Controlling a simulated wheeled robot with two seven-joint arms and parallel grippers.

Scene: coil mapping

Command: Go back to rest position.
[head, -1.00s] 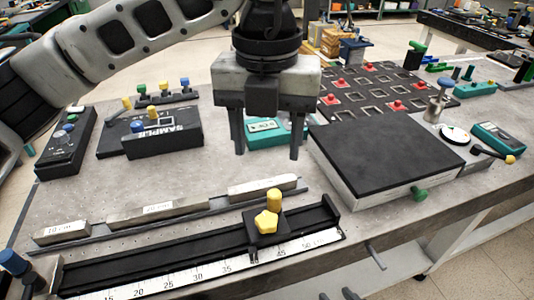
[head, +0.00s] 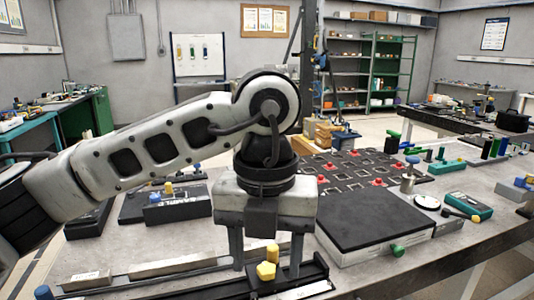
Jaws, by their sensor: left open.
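My left gripper (head: 266,268) points straight down, its two fingers spread wide. It is open, and nothing is gripped between the fingers. In the picture, the yellow-knobbed slider (head: 266,271) of the black ruler rail (head: 200,289) shows between the fingertips. I cannot tell how high the tips are above the bench. My left arm comes in from the left and is bent at the joint above the gripper. The gripper hides part of the bench behind it. My right gripper is not in view.
A flat black-topped plate (head: 365,225) lies just right of the gripper. Metal bars (head: 170,266) lie along the rail. Black boxes with coloured knobs (head: 165,205) stand left of the gripper. A black grid board (head: 350,172) with red pieces is behind.

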